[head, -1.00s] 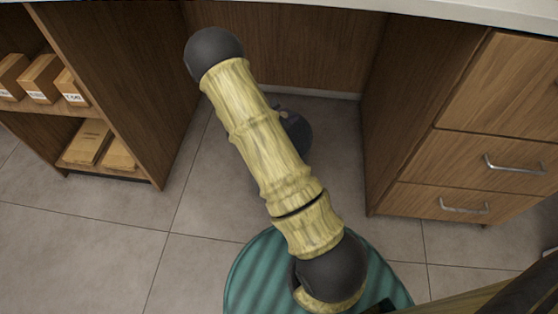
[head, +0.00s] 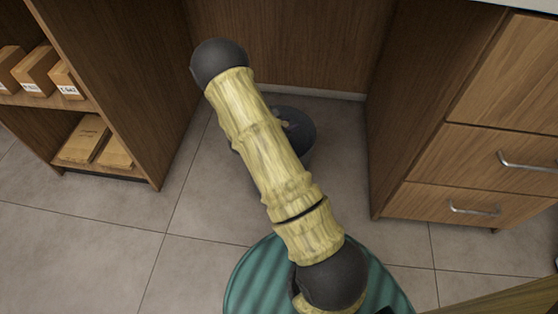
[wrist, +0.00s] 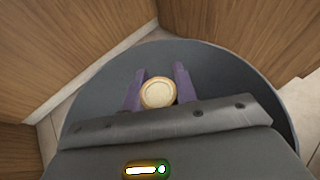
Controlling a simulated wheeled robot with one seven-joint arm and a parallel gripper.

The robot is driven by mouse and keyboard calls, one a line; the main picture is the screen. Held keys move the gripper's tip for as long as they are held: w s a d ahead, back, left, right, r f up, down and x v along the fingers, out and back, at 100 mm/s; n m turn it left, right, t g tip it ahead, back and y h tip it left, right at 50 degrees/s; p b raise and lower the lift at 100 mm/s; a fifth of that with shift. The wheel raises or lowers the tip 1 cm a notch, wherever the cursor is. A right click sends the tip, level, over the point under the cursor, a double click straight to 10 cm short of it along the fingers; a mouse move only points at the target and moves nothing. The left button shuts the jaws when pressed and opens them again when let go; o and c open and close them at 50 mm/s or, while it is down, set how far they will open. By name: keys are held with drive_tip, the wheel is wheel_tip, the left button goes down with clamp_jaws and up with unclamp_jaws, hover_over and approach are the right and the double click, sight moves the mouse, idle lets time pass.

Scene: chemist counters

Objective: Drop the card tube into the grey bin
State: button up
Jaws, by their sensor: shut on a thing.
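The card tube (wrist: 158,93) shows end-on in the wrist view as a round tan disc with a pale rim. My gripper (wrist: 160,76) has its two purple fingers closed on either side of it. The grey bin (wrist: 220,80) fills much of the wrist view behind the fingers, and the tube appears over its opening. In the head view the bin (head: 300,125) stands on the floor in the gap between the counters, partly hidden by my arm.
A wooden shelf (head: 145,150) with several small boxes (head: 37,70) stands at left. A drawer unit (head: 440,170) with metal handles stands at right. A wooden back panel (head: 300,50) closes the recess behind the bin.

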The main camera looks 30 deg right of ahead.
drive_tip(key=o, duration=1)
drive_tip(key=p+v, duration=0.8)
drive_tip(key=v, duration=0.9)
drive_tip(key=shift+s+a, duration=0.1)
drive_tip(key=shift+a, duration=0.2)
